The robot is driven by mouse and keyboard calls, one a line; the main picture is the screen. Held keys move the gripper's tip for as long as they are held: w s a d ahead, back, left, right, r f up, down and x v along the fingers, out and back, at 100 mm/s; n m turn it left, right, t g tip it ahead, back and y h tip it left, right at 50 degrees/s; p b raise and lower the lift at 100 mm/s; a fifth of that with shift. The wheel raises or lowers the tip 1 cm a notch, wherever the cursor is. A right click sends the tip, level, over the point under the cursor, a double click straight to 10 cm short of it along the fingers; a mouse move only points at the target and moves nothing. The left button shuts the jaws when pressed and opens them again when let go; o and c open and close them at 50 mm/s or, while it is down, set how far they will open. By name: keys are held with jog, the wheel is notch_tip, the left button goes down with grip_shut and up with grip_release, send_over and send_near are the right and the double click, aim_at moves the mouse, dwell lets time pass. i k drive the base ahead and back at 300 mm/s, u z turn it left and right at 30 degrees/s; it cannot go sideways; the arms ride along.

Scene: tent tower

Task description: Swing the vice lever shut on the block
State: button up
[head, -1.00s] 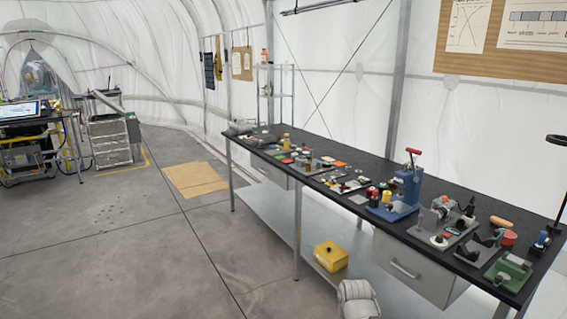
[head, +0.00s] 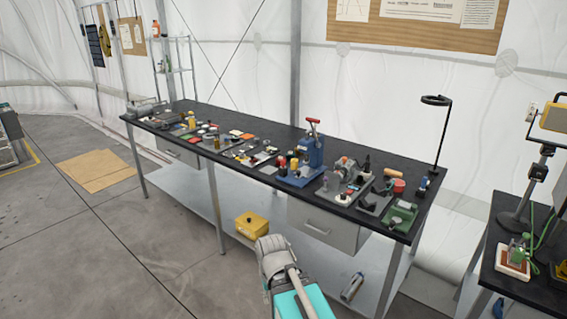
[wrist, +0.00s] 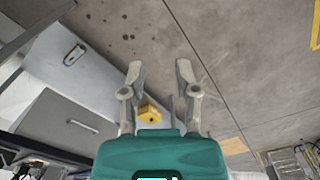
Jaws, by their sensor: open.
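A small green fixture (head: 400,217) sits at the near right end of the black workbench (head: 225,122). It may be the vice, but its lever and any block in it are too small to make out. A blue press-like device (head: 314,158) with a red-topped handle stands further left on the bench. My gripper (wrist: 159,75) is open and empty in the wrist view, its fingers apart over the grey floor. It is away from the bench-top objects.
Several small tools and parts crowd the bench top. A yellow box (head: 251,224) lies on the lower shelf, and a drawer unit (head: 325,228) hangs under the bench.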

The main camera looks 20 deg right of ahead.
aim_at(394, 222)
jog(key=z, duration=2.05)
jog(key=k, duration=0.45)
jog(key=u, duration=0.15)
jog(key=i, duration=0.5)
